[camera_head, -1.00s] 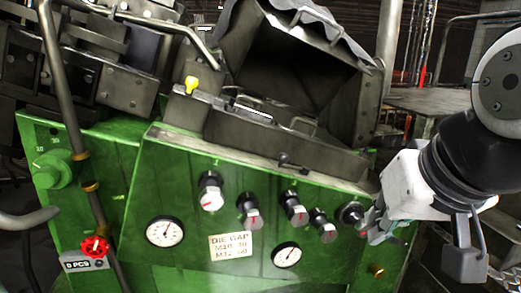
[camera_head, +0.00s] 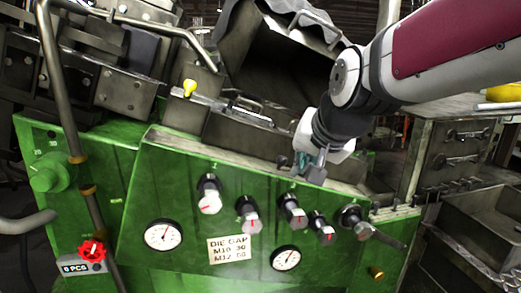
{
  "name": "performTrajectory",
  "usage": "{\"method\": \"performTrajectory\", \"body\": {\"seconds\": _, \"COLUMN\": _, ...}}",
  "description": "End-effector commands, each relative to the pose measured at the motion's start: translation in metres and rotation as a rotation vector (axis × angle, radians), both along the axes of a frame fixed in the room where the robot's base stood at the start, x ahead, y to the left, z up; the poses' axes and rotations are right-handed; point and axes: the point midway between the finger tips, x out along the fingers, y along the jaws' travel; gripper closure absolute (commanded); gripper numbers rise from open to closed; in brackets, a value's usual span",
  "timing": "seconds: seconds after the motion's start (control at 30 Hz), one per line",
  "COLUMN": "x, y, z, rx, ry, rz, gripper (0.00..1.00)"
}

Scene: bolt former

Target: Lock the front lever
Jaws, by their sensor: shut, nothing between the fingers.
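A lever with a dark handle (camera_head: 385,238) sits on a round hub at the right end of the green panel. Its handle points right and slightly down. A small dark latch (camera_head: 283,161) is on the panel's top edge; part of it is close to my gripper. I cannot tell for certain which of these is the front lever. My gripper (camera_head: 308,170) is shut and empty. In the picture it is over the panel's top edge, just right of the latch and above the knobs. I cannot tell whether it touches anything.
The green panel (camera_head: 160,205) carries several black knobs (camera_head: 292,208), two dials (camera_head: 164,234) and a label (camera_head: 232,248). A yellow-knobbed handle (camera_head: 190,88) stands at the back left. A metal rack (camera_head: 450,165) stands right.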

Motion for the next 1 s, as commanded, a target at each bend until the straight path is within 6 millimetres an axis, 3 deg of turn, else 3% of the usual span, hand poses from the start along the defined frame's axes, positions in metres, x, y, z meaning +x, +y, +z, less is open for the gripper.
{"method": "performTrajectory", "body": {"seconds": 0.23, "x": 0.026, "y": 0.013, "z": -0.009, "rx": 0.000, "ry": 0.000, "rz": 0.000, "gripper": 1.00}}
{"method": "performTrajectory", "body": {"seconds": 0.77, "x": 0.034, "y": 0.018, "z": -0.011, "rx": 0.000, "ry": -0.001, "rz": 0.001, "gripper": 1.00}}
{"method": "performTrajectory", "body": {"seconds": 1.0, "x": 0.052, "y": 0.032, "z": -0.009, "rx": -0.002, "ry": -0.004, "rz": 0.003, "gripper": 1.00}}
